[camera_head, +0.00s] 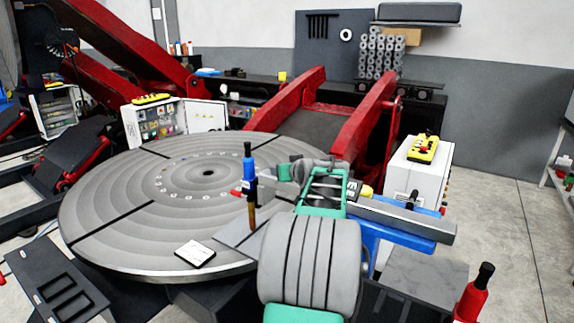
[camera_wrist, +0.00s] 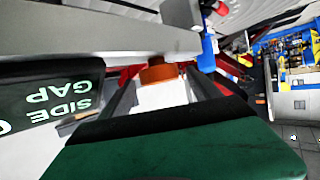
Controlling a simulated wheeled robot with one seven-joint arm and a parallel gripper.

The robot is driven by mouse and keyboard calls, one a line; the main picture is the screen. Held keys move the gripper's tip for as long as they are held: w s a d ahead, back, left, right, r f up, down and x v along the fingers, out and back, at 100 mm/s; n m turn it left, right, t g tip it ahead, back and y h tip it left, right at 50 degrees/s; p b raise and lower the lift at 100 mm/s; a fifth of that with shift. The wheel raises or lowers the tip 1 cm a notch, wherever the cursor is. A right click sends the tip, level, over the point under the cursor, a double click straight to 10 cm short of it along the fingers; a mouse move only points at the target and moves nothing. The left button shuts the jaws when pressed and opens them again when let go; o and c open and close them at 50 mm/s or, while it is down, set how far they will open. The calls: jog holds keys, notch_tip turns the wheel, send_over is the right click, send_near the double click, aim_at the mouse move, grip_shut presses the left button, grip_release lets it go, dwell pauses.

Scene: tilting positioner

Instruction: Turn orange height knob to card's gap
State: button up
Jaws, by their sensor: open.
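The orange height knob (camera_wrist: 158,73) shows in the wrist view, under a pale grey metal part. My gripper (camera_wrist: 160,84) is open, with its dark fingers on either side of the knob's line of view; I cannot tell whether they touch it. In the head view my arm reaches over the turntable's right side, and my gripper's fingers and the knob cannot be made out clearly there. A white card (camera_head: 195,254) lies on the turntable's front edge, its marks too small to read. A dark panel (camera_wrist: 50,98) reads "SIDE GAP" upside down in the wrist view.
The large round turntable (camera_head: 110,205) fills the left and middle. A blue upright tool (camera_head: 249,165) stands close left of my arm. A grey beam (camera_head: 405,219) runs to the right, near a white cabinet (camera_head: 417,170) bearing a yellow pendant. A red bottle (camera_head: 473,298) stands front right.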

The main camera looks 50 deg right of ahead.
jog(key=shift+w+d+f, duration=0.25)
jog(key=shift+w+d, duration=0.1)
jog(key=shift+w, duration=0.2)
jog(key=shift+c, duration=0.4)
jog(key=c, duration=1.3)
jog(key=shift+a+f+b, duration=0.1)
jog(key=shift+b, duration=0.2)
